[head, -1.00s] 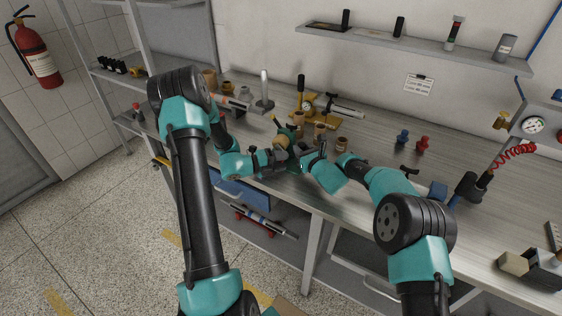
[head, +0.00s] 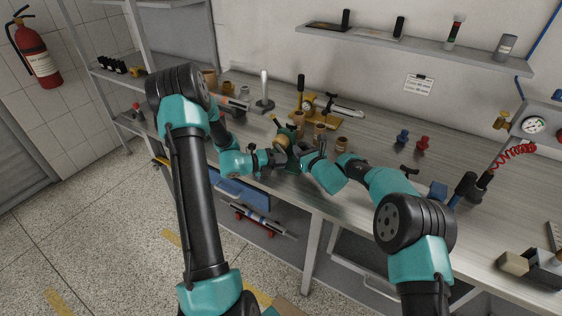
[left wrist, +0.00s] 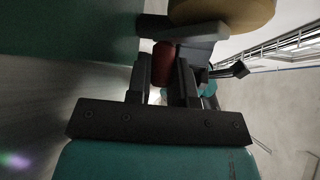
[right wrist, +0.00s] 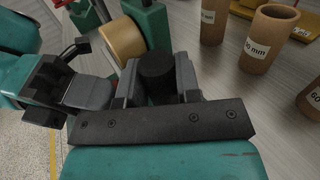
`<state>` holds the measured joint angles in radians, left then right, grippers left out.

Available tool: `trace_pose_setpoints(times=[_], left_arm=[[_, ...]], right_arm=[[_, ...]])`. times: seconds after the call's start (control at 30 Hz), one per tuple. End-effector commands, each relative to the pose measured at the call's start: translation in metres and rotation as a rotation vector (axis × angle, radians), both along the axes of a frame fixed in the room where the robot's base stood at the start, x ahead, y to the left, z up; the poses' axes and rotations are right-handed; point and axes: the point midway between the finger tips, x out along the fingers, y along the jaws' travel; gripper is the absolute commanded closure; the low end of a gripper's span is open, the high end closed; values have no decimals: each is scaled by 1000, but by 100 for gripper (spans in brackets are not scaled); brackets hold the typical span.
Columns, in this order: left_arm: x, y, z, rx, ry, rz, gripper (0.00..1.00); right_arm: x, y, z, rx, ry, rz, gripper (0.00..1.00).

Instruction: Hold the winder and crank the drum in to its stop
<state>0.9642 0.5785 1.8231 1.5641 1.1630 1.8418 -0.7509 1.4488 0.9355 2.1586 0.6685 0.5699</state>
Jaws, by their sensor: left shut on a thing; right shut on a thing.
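The winder (right wrist: 152,24) is a green body standing near the bench's front edge, with a tan drum (right wrist: 122,38) on its side. The drum also shows at the top of the left wrist view (left wrist: 222,10). My left gripper (left wrist: 163,70) is shut on a red cylindrical grip (left wrist: 163,63), close beside the drum. My right gripper (right wrist: 157,85) is shut on a black cylindrical grip (right wrist: 157,68) in front of the green body. In the head view the two grippers face each other around the winder, hiding much of it. How the grips join the winder is hidden.
Brown tubes with size labels (right wrist: 268,38) stand just behind and right of the winder. A yellow-based gauge device (head: 325,121) is farther back. Red and blue fittings (head: 422,144) lie to the right. The bench front edge (head: 318,212) is close below my arms.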

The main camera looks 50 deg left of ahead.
Motion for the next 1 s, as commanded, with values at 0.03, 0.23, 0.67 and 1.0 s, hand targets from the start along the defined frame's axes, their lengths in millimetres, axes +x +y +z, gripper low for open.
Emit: trace_pose_setpoints(times=[0.03, 0.23, 0.67, 1.0], left_arm=[[0, 2, 0, 41, 13, 0, 100], [-3, 8, -5, 211, 79, 2, 100], [-4, 11, -7, 284, 106, 2, 100], [-4, 11, -8, 282, 107, 1, 54]], right_arm=[[0, 0, 0, 0, 0, 0, 100], [0, 0, 0, 0, 0, -1, 100], [1, -1, 0, 0, 0, -1, 100], [1, 0, 0, 0, 0, -1, 100]])
